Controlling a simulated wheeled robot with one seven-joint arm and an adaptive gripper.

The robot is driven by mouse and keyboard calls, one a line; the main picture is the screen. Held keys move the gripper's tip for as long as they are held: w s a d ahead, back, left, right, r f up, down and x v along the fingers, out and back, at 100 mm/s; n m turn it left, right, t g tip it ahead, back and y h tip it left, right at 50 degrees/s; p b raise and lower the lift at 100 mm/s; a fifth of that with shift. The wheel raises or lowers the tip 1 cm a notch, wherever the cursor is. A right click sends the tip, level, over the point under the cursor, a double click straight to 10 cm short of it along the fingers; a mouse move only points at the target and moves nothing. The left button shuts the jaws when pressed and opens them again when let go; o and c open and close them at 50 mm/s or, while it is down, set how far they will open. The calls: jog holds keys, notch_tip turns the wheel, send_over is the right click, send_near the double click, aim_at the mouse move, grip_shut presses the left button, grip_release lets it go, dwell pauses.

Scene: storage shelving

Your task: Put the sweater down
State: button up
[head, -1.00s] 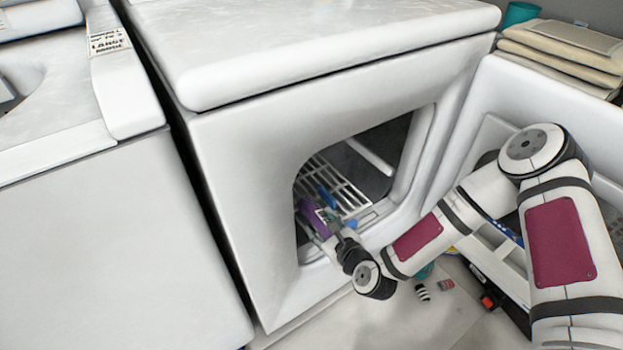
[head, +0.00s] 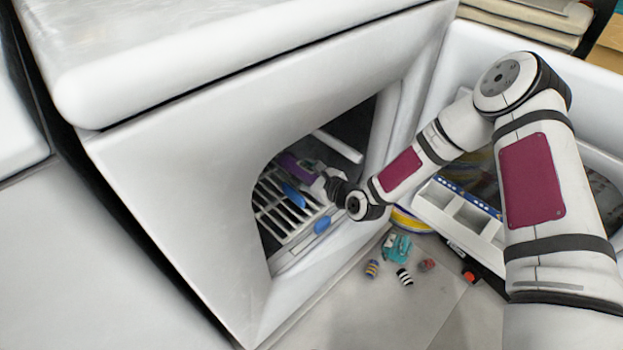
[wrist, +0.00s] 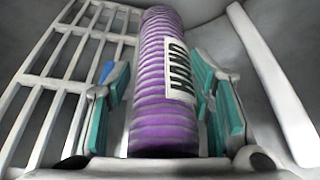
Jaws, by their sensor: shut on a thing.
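No sweater is recognizable in either view. My gripper (wrist: 163,95) is shut on a purple ribbed cylinder (wrist: 165,110) with a white label, its teal-padded fingers on either side of it. In the head view, my gripper (head: 318,182) is inside the opening of the white machine (head: 190,190), with the purple cylinder (head: 291,165) reaching inward over the slatted rack (head: 275,215). I cannot tell whether the cylinder touches the rack.
A blue item (head: 294,195) lies on the rack, and another (head: 322,225) is by the opening's lower edge. Small coloured items (head: 397,247) lie on the floor below. A white compartmented tray (head: 465,220) stands at right, with folded cloths (head: 530,22) behind.

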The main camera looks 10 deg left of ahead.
jog(key=w, duration=0.1)
jog(key=w+d+b, duration=0.1)
jog(key=w, duration=0.1)
jog(key=shift+w+d+f, duration=0.15)
jog(key=shift+w+d, duration=0.05)
jog(key=shift+w, duration=0.05)
jog(key=shift+w+d+f+b, duration=0.15)
jog(key=shift+f+b, duration=0.45)
jog(key=shift+f, duration=0.3)
jog(key=shift+w+f+b, duration=0.15)
jog(key=shift+f+b, duration=0.45)
jog(key=shift+f, duration=0.3)
jog(key=shift+f, duration=0.1)
jog(key=o, duration=1.6)
jog(key=shift+c, duration=0.2)
jog(key=p+v, duration=0.4)
jog(key=v, duration=0.8)
jog(key=shift+s, duration=0.1)
